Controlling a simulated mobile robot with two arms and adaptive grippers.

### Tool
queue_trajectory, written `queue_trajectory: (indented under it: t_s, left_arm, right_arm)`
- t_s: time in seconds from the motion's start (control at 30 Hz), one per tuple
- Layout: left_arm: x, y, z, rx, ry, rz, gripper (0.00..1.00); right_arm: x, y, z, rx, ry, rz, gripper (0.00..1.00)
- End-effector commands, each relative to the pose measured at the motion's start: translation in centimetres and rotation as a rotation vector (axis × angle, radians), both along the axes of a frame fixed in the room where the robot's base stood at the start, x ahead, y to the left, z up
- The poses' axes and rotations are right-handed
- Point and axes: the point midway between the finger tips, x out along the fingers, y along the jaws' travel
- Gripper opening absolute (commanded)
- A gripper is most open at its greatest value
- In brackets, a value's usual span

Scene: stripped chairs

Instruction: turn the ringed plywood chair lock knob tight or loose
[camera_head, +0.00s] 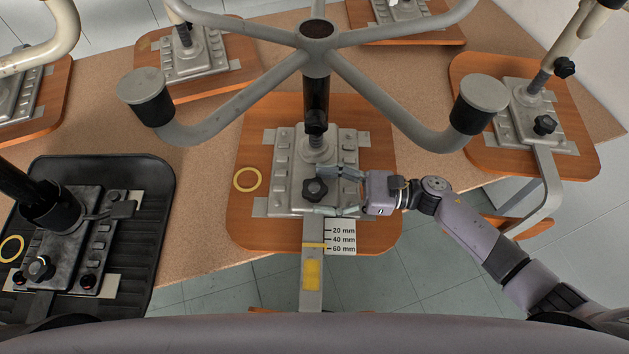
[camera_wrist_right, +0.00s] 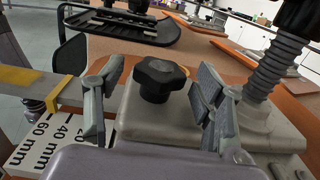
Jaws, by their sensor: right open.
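The ringed plywood chair is the middle orange wood board (camera_head: 255,225), with a yellow ring (camera_head: 247,179) at its left. Its grey metal mechanism (camera_head: 285,160) carries a black lobed lock knob (camera_head: 315,190). My right gripper (camera_head: 338,191) reaches in from the right, its fingers on the far and near sides of the knob. In the right wrist view the knob (camera_wrist_right: 159,79) stands between the two spread fingers of the right gripper (camera_wrist_right: 155,100), with gaps on both sides. My left gripper does not show.
A scale card (camera_head: 341,238) marked 20, 40 and 60 mm lies beside the metal bar (camera_head: 311,284). A five-legged base (camera_head: 316,40) rises above the board. A black seat (camera_head: 150,200) with its own ring stands left, another wooden seat (camera_head: 580,150) right.

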Motion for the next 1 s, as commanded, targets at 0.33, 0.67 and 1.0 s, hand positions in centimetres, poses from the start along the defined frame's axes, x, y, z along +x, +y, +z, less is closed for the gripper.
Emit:
queue_trajectory:
  t_s: [0.33, 0.67, 1.0]
  left_arm:
    - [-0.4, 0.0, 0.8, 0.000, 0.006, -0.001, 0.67]
    - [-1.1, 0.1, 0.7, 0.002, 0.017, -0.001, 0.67]
    - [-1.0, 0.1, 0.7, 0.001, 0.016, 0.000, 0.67]
  right_arm:
    - [0.2, 2.5, -0.1, -0.001, 0.001, 0.000, 0.63]
    - [0.2, 2.4, -0.1, -0.001, 0.001, 0.000, 0.55]
    - [0.1, 2.4, -0.1, -0.001, 0.001, 0.000, 0.32]
